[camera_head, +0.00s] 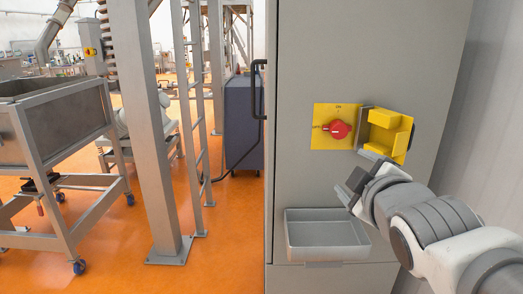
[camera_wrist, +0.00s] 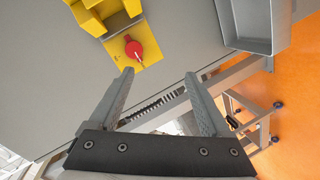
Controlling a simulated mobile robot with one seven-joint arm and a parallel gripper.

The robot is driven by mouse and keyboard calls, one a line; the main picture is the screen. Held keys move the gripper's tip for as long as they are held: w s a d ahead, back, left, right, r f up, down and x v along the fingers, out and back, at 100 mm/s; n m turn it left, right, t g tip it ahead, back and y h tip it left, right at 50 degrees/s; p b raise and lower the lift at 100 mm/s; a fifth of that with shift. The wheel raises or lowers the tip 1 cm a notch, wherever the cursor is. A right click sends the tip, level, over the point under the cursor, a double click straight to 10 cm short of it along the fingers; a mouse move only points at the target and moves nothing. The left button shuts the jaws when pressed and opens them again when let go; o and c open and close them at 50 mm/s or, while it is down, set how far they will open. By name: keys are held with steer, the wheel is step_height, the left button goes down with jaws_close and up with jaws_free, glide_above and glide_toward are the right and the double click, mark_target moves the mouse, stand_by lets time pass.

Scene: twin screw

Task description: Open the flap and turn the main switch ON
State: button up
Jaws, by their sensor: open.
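The main switch is a red rotary knob (camera_head: 339,130) on a yellow plate (camera_head: 322,142) on the grey cabinet front. Lettering stands above and to the left of the knob, and its handle appears to point left. The yellow box-like flap (camera_head: 388,133) stands swung open to the right, leaving the knob uncovered. My gripper (camera_head: 352,186) is below the plate and flap, apart from both. In the wrist view my open, empty gripper (camera_wrist: 158,74) shows both fingers, with the red knob (camera_wrist: 133,48) beyond the fingertips and the flap (camera_wrist: 100,14) at the top.
A grey open tray (camera_head: 326,238) sticks out of the cabinet (camera_head: 300,75) below the switch. A black door handle (camera_head: 257,88) is at the cabinet's left edge. A steel post (camera_head: 145,130) and a wheeled steel cart (camera_head: 60,130) stand to the left on orange floor.

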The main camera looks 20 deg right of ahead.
steer(key=d+n+t+b, duration=0.2)
steer(key=n, duration=0.1)
steer(key=n+t+p, duration=0.1)
steer(key=p, duration=0.7)
glide_toward(340, 132)
steer(key=shift+h, duration=0.3)
steer(key=x, duration=0.9)
steer(key=shift+w+p, duration=0.35)
jaws_close()
